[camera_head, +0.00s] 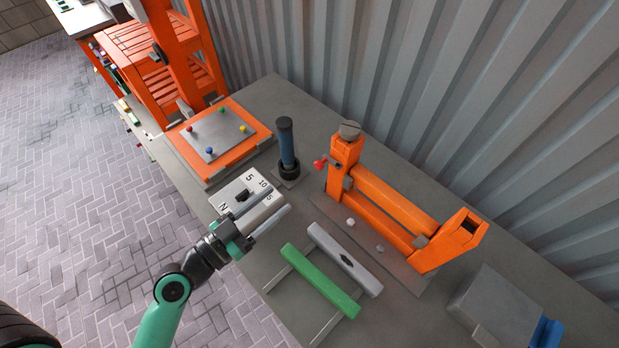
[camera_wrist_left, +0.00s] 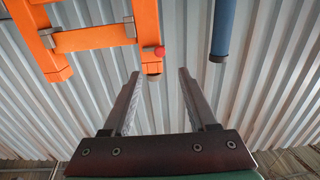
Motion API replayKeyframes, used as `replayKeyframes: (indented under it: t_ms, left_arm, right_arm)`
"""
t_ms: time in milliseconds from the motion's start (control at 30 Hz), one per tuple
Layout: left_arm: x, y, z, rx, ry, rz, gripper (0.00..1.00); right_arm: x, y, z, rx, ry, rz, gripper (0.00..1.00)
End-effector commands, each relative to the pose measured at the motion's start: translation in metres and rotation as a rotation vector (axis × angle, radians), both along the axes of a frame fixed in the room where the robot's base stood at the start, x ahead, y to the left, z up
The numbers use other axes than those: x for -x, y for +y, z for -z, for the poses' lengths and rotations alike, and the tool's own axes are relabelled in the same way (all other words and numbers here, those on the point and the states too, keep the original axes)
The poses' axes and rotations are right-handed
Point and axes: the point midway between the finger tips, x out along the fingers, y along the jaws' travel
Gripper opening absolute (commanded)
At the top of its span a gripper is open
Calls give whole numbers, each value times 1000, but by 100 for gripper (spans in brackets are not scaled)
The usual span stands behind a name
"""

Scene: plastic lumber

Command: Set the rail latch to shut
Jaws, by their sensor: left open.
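An orange rail assembly (camera_head: 395,207) stands on the grey bench, with an upright post at its left end. A red knob (camera_head: 320,163) sticks out from that post; I take it as the rail latch's handle, but its setting cannot be read. The red knob also shows in the left wrist view (camera_wrist_left: 160,51), beyond the fingertips. My left gripper (camera_head: 281,199) is open and empty, raised over the bench to the lower left of the knob and apart from it. Its two parted fingers also show in the left wrist view (camera_wrist_left: 158,74). My right gripper is not in view.
A numbered grey box (camera_head: 233,192) is behind my left gripper. Green (camera_head: 320,280) and grey (camera_head: 345,258) bars lie in front of the rail. A corrugated wall (camera_head: 450,90) closes off the back.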

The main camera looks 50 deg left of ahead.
Motion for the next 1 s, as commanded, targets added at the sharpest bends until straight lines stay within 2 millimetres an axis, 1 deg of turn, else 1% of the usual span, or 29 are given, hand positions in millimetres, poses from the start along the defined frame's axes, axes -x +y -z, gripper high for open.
replayKeyframes:
  t_ms: [133, 233, 367, 400, 500, 600, 700, 800, 1000]
  left_arm:
    - [-6, 0, -4, -3, -2, 2, 58]
    - [-19, 1, -6, -3, -2, 5, 58]
    - [-47, 2, -7, -4, -4, 6, 58]
    - [-56, 2, -7, -3, -5, 7, 58]
    - [-79, 4, -6, -3, -4, 5, 58]
    - [-97, 6, -5, -3, -4, 5, 58]
    - [-110, 7, -3, -2, -3, 4, 58]
    - [-116, 7, -3, -3, -2, 4, 58]
    - [-117, 7, -2, -2, -2, 3, 58]
  right_arm:
    - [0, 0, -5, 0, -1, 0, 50]
    - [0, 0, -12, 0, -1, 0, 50]
    - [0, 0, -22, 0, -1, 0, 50]
    - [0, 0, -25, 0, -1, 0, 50]
    - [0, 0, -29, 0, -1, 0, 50]
    - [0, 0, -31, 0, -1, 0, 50]
    - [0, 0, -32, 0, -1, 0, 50]
    - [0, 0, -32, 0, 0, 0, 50]
    - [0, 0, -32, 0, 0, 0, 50]
